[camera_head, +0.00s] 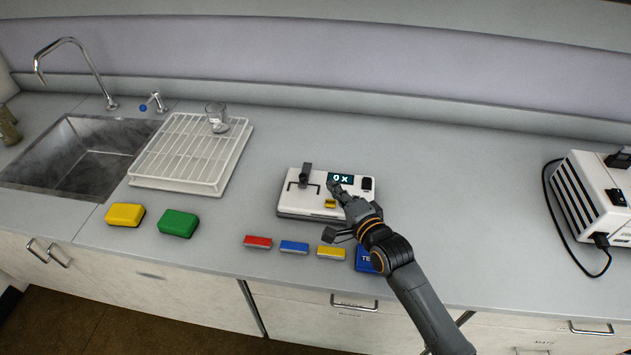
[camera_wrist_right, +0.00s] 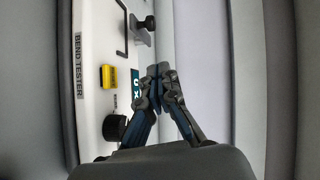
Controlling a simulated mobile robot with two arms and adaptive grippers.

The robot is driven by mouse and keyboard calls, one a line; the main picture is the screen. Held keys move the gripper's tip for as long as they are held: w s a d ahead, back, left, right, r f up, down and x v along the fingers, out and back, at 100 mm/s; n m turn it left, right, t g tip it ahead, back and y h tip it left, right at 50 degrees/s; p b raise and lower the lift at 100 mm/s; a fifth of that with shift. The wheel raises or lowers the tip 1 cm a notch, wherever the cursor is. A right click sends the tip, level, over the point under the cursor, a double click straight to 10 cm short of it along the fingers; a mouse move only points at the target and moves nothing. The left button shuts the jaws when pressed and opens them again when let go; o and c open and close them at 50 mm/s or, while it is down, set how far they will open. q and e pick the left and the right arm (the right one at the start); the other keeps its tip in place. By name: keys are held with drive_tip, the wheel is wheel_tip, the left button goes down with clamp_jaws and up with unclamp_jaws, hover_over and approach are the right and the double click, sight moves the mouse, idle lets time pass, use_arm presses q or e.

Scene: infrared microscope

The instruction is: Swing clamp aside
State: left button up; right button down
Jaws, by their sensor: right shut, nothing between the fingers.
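A white bend tester (camera_head: 298,207) sits on the counter, and its labelled panel (camera_wrist_right: 90,105) shows in the right wrist view. A dark upright part, which looks like the clamp (camera_head: 305,175), stands on its left half; it also shows near the top of the right wrist view (camera_wrist_right: 143,30). My right gripper (camera_head: 333,184) is shut and empty over the tester, right of the clamp and apart from it, in front of the display (camera_head: 341,178). Its closed fingertips show in the right wrist view (camera_wrist_right: 160,72). My left gripper is not in view.
The tester has a small yellow part (camera_head: 330,203) and a black knob (camera_head: 367,183). Red (camera_head: 257,241), blue (camera_head: 294,247) and yellow (camera_head: 331,252) bars lie in front. A rack (camera_head: 165,184) stands left, a white device (camera_head: 590,185) right. Counter between tester and device is clear.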

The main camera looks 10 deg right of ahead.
sight(305, 171)
drive_tip(key=w+a, duration=0.3)
drive_tip(key=shift+w+f, duration=0.1)
drive_tip(key=shift+f, duration=0.25)
drive_tip(key=shift+w+a+f+p, duration=0.1)
drive_tip(key=shift+w+a+p, duration=0.05)
drive_tip(key=shift+a, duration=0.2)
drive_tip(key=shift+w+a+f+p, duration=0.1)
drive_tip(key=shift+a+p, duration=0.05)
drive_tip(key=shift+a, duration=0.2)
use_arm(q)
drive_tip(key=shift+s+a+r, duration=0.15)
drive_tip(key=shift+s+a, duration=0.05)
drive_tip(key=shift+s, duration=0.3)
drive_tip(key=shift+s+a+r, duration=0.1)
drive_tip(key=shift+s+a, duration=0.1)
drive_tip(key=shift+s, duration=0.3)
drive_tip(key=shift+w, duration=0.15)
